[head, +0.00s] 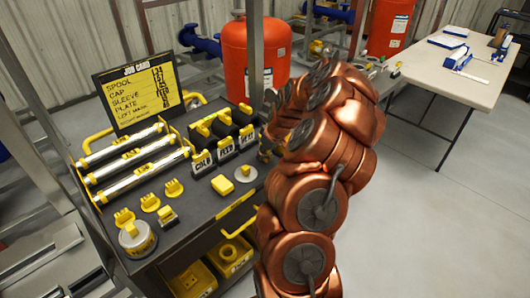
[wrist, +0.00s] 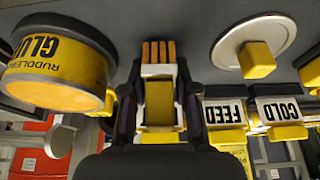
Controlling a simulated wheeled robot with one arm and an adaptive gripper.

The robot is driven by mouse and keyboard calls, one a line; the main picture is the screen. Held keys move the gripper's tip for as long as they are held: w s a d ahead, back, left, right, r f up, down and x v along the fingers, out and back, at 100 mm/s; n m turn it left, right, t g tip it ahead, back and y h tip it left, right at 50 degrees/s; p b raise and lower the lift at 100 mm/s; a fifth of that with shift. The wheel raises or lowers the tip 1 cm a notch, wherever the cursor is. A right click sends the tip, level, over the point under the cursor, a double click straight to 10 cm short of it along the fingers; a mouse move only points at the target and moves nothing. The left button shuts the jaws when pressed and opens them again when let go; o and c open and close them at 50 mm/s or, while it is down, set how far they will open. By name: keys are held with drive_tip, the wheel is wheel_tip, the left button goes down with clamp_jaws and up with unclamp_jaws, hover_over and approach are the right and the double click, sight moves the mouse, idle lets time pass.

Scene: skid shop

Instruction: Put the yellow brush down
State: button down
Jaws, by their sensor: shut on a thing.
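The yellow brush (wrist: 160,98) shows in the middle of the wrist view, with a yellow body, a pale band and orange-brown bristles pointing to the top of the picture. My gripper (wrist: 158,108) is shut on it, with a dark finger on each side. In the head view my copper-coloured arm reaches over the right side of the dark cart top (head: 200,208) and hides most of the gripper and the brush. I cannot tell whether the brush touches any surface.
A job card (head: 140,92) stands behind. A white table (head: 455,68) is at right.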

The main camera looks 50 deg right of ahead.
drive_tip(key=shift+f, duration=0.35)
drive_tip(key=shift+f+b, duration=0.3)
drive_tip(key=shift+b, duration=0.05)
drive_tip(key=c, duration=0.9)
unclamp_jaws()
drive_tip(key=shift+f, duration=0.15)
